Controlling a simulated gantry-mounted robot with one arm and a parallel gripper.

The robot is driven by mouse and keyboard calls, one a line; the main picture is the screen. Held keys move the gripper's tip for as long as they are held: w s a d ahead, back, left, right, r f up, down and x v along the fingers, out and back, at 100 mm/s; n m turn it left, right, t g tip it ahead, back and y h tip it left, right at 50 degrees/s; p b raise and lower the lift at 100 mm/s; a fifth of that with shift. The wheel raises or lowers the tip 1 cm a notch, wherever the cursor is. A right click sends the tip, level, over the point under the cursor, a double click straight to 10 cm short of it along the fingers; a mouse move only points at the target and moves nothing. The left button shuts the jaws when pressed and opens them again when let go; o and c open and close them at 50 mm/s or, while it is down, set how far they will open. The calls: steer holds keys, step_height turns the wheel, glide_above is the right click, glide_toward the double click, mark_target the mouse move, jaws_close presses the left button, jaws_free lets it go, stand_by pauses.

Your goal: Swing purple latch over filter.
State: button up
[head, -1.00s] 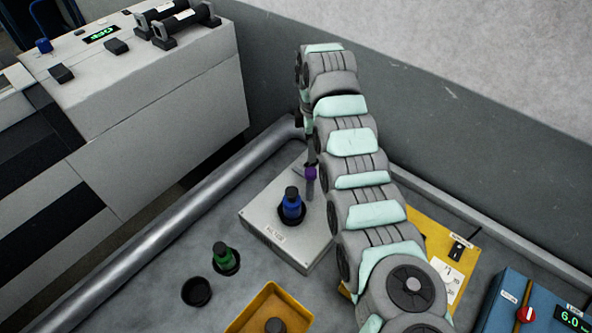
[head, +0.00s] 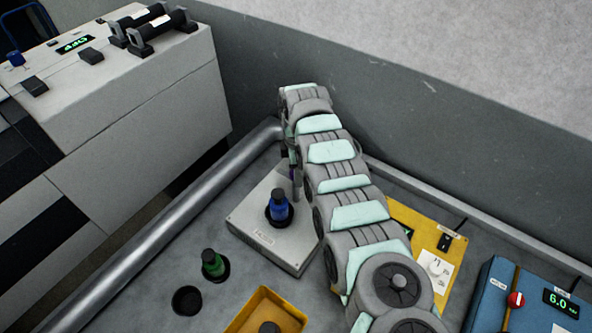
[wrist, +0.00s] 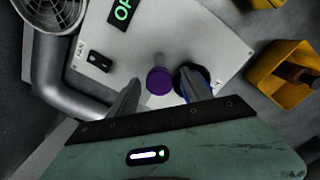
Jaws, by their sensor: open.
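The purple latch knob shows in the wrist view (wrist: 159,81), between the two spread fingers of my gripper (wrist: 160,93). I cannot tell whether either finger touches it. In the head view only a sliver of the purple latch (head: 292,172) shows, mostly hidden by my gripper (head: 288,162). The blue filter (head: 279,209) stands upright in a black ring on a light grey box (head: 252,232) with a label. The latch is behind and a little right of the filter, not over it. In the wrist view the right finger partly hides the filter.
A green-topped bottle (head: 212,264) and an empty black ring (head: 187,300) are front left of the box. A yellow bin (head: 240,322) is in front. A yellow panel (head: 447,224) and a blue control box (head: 493,288) are to the right. A pipe (head: 150,246) runs along the left.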

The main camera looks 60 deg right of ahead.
steer(key=shift+c, duration=0.5)
jaws_close()
steer(key=shift+r, duration=0.1)
stand_by(0.8)
